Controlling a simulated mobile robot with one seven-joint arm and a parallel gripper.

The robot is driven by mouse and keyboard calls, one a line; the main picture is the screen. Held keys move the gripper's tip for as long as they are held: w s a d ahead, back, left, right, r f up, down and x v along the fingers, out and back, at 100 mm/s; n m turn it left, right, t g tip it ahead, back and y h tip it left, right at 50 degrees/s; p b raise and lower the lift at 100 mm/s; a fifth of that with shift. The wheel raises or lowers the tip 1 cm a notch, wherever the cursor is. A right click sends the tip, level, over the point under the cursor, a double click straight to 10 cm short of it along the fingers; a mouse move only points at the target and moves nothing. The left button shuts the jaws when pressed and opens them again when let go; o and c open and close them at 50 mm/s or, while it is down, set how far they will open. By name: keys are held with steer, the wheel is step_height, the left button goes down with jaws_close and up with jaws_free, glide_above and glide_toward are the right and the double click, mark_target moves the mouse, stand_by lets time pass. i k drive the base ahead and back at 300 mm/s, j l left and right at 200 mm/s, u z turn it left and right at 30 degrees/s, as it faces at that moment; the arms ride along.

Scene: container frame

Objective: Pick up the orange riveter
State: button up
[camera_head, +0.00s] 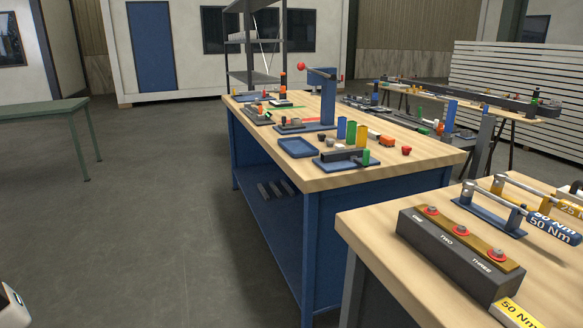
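I cannot clearly make out a riveter at this distance. A small orange object (386,141) lies on the wooden top of the middle workbench (330,181), near its right edge. An upright black and orange tool (283,84) stands at the far end of the same bench. Either is too small to identify surely. My gripper is not in view. Only a white piece, perhaps part of my own body, shows at the lower left corner.
The middle bench also carries a blue tray (298,148), coloured cylinders (362,136) and a blue post (328,100). A green table (40,108) stands left. The floor between is clear.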

mark_target(282, 87)
steer(key=i+j+u, duration=0.25)
steer(key=i+u, duration=0.15)
steer(key=i+j+u, duration=0.15)
steer(key=i+u, duration=0.4)
steer(key=i, duration=2.45)
steer(key=i+j+z, duration=0.1)
steer(key=i+z, duration=0.3)
steer(key=i+j+z, duration=0.35)
steer(key=i, duration=0.25)
steer(key=i+j+z, duration=0.2)
steer(key=z, duration=0.2)
steer(key=i+j+z, duration=0.6)
steer(key=j+z, duration=0.2)
steer(key=i+j+z, duration=0.15)
steer(key=j+z, duration=0.3)
